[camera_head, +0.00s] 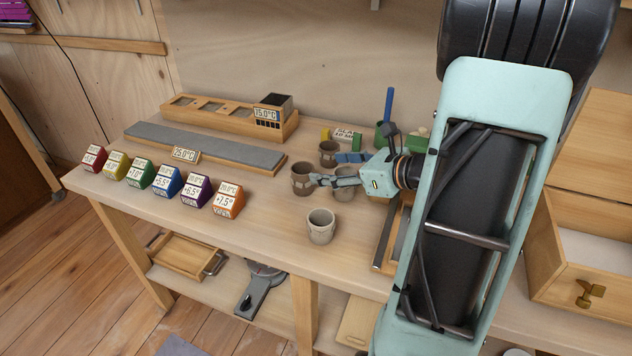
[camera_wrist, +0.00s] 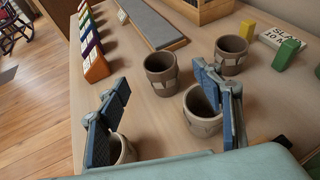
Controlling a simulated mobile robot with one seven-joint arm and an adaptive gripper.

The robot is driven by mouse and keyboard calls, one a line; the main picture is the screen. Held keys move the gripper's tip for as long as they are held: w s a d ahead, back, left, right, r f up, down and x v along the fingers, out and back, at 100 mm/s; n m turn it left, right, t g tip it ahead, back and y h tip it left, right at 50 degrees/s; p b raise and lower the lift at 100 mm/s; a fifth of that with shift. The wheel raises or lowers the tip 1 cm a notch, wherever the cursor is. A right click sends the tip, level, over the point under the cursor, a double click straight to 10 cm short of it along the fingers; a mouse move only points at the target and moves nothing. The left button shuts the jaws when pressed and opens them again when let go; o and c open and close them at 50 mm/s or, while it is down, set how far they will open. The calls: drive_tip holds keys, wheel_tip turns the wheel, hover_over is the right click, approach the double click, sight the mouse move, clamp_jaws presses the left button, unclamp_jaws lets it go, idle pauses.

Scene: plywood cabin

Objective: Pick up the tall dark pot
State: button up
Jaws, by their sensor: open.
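A brown pot (camera_head: 302,184), darker than the front ones, stands upright on the bench; it also shows in the wrist view (camera_wrist: 161,76), beyond and between my fingertips. A second dark brown pot (camera_head: 328,151) stands behind it, right of it in the wrist view (camera_wrist: 231,55). I cannot be sure which is the tall one. My gripper (camera_head: 318,180) is open and empty, reaching in from the right; its two blue-grey fingers (camera_wrist: 160,80) are spread. A paler pot (camera_head: 345,192) is partly hidden by my gripper. Another pale pot (camera_head: 321,230) stands near the front edge.
A grey-topped board (camera_head: 205,142) and a wooden rack (camera_head: 225,115) lie behind. A label block (camera_wrist: 281,38) and a green block (camera_wrist: 287,54) stand beyond the pots.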

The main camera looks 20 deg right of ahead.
approach(296, 168)
drive_tip(key=b+x, duration=0.1)
drive_tip(key=x, duration=0.1)
drive_tip(key=shift+w+a+f, duration=0.1)
drive_tip(key=shift+w+a, duration=0.05)
drive_tip(key=shift+a, duration=0.1)
drive_tip(key=x, duration=0.5)
drive_tip(key=shift+f+b, duration=0.1)
drive_tip(key=shift+b, duration=0.3)
drive_tip(key=shift+d, duration=0.1)
drive_tip(key=shift+c, duration=0.6)
drive_tip(key=c, duration=1.2)
drive_tip(key=shift+c, duration=0.2)
